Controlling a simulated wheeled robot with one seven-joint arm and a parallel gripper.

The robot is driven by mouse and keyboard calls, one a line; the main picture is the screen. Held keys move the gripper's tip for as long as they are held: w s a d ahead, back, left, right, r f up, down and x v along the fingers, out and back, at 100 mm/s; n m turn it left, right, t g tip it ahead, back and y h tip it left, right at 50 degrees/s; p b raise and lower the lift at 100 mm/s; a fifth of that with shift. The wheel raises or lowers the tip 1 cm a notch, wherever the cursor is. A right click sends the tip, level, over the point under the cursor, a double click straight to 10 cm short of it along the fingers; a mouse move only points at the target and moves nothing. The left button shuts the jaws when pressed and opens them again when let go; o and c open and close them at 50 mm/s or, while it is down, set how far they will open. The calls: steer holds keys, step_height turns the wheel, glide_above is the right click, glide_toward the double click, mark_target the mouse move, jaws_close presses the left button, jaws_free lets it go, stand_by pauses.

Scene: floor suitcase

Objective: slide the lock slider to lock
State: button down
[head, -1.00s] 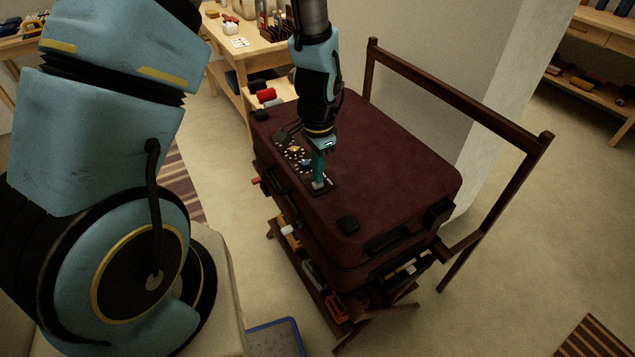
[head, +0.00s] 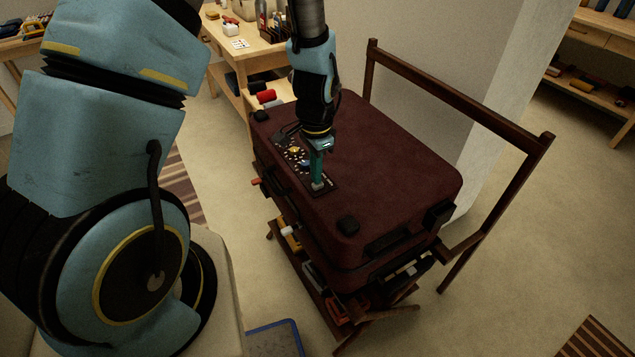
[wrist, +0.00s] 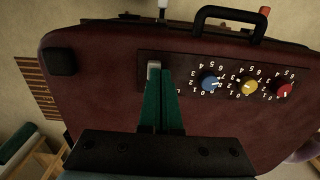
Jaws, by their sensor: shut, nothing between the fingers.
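The dark red suitcase (head: 390,180) lies flat on a wooden stand. A dark lock panel (wrist: 180,70) is set in it near the handle side. The panel carries blue (wrist: 209,80), yellow (wrist: 248,84) and red (wrist: 283,89) numbered dials. The grey lock slider (wrist: 154,68) is at the panel's left end in the wrist view. My gripper (wrist: 160,82) is shut and empty, with its green fingertips down at the slider. The tips overlap the slider's lower part in the picture; I cannot tell whether they touch it.
The suitcase's black handle (wrist: 230,20) stands beyond the dials. The wooden stand's tall frame (head: 460,95) rises behind the suitcase. A workbench (head: 250,45) with items is at the back. Open floor (head: 545,200) lies to the right.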

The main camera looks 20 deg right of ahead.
steer(key=shift+w, duration=0.25)
steer(key=shift+w+a, duration=0.25)
steer(key=shift+w, duration=0.75)
steer(key=shift+r, duration=0.15)
step_height(320, 180, up, 6)
steer(key=p, duration=0.4)
steer(key=shift+p, duration=0.35)
